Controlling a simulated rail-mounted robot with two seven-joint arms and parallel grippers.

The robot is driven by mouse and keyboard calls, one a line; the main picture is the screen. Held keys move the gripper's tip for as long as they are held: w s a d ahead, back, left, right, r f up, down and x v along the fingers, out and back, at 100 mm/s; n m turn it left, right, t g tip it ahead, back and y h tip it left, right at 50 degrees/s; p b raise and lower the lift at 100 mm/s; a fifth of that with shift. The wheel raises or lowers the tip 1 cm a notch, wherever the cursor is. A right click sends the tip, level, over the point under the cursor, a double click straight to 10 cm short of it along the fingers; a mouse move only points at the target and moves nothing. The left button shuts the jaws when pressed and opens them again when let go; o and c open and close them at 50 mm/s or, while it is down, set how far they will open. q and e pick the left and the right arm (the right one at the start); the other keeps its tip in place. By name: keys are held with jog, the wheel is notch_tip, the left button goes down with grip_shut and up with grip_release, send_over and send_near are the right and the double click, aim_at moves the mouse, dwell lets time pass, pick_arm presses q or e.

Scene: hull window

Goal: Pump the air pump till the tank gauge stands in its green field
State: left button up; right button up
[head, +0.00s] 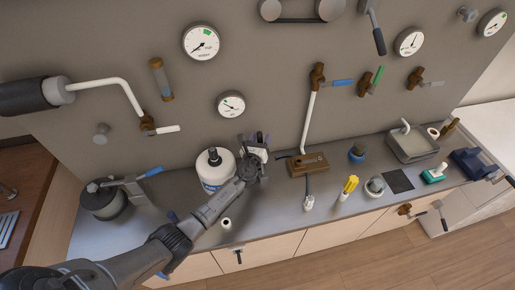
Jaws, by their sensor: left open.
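A large round gauge (201,42) hangs on the wall at upper left. It has a green field at its upper right, and its needle points to the lower left, outside the green. A smaller gauge (231,104) hangs below it; its markings are too small to read. A grey round device with a blue-tipped lever (105,201) stands at the counter's left end; I cannot tell for sure whether it is the air pump. A white canister with a black knob (213,171) stands left of my left gripper (254,148), which is open in front of a partly hidden white object.
A brown box (308,165) with a white pipe stands right of the gripper. Several small items and a grey basin (411,146) fill the counter's right. Valves and two more gauges (409,41) are on the wall. The front counter left of my arm is fairly clear.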

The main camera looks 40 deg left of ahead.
pick_arm(q)
jog(key=shift+p+v, duration=0.7)
jog(key=shift+v, duration=0.6)
jog(key=shift+p+v, duration=0.7)
jog(key=shift+v, duration=1.55)
jog(key=shift+r, duration=0.1)
